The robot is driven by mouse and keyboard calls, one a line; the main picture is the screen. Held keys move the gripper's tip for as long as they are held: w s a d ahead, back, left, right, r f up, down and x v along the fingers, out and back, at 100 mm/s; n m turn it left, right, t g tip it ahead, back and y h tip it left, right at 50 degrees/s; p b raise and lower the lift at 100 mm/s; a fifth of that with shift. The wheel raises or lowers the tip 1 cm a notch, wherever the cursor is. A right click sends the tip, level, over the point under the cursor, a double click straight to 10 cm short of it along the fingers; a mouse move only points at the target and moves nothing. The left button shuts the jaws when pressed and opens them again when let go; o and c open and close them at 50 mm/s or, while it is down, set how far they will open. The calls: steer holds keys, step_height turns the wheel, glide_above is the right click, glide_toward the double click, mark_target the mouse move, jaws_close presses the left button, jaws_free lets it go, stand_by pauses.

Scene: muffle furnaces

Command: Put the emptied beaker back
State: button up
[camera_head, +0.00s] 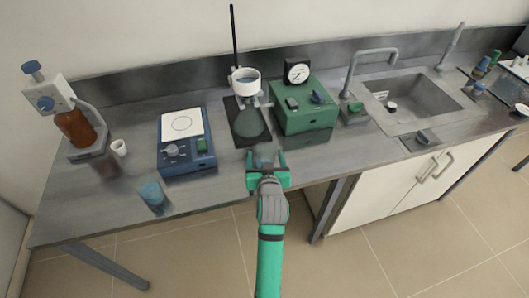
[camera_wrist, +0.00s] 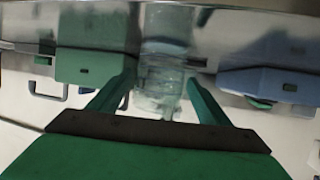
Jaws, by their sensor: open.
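My gripper (camera_head: 267,160) is open at the front edge of the bench, in front of the green pump box. A clear glass beaker (camera_head: 265,157) stands between its fingertips, partly hidden by them. In the wrist view the clear glass (camera_wrist: 162,80) shows between the two spread green fingers (camera_wrist: 160,90); whether they touch it I cannot tell. A white funnel (camera_head: 245,84) with bluish contents sits on a glass flask (camera_head: 249,123) behind the gripper. Another small bluish beaker (camera_head: 153,195) stands near the bench's front edge at the left.
A blue hotplate (camera_head: 187,160) stands left of the gripper and a green box with a gauge (camera_head: 304,108) right of it. A brown bottle with a dispenser (camera_head: 76,128) and a small white cup (camera_head: 119,147) are far left. A sink (camera_head: 412,100) is at the right.

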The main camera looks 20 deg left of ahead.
steer(key=v, duration=0.7)
steer(key=shift+s+d+r, duration=0.1)
steer(key=shift+s+d, duration=0.05)
steer(key=shift+s, duration=0.1)
steer(key=s+d+f+m+h, duration=0.1)
steer(key=s+d+f, duration=0.2)
steer(key=s, duration=0.3)
steer(key=s+d+f+m+t+h, duration=0.1)
steer(key=s+d+f+m, duration=0.1)
steer(key=s+d+f, duration=0.3)
steer(key=s+d+f+m+h, duration=0.1)
steer(key=s+f, duration=0.1)
steer(key=s, duration=0.5)
steer(key=s+d+r+h, duration=0.1)
steer(key=s+d, duration=0.2)
steer(key=s, duration=0.6)
steer(key=s+d+r+t+h, duration=0.1)
steer(key=s+d+r, duration=0.1)
steer(key=s, duration=0.7)
steer(key=shift+s+d+r, duration=0.15)
steer(key=shift+s+d, duration=0.2)
steer(key=shift+d, duration=0.35)
steer(key=shift+c, duration=0.3)
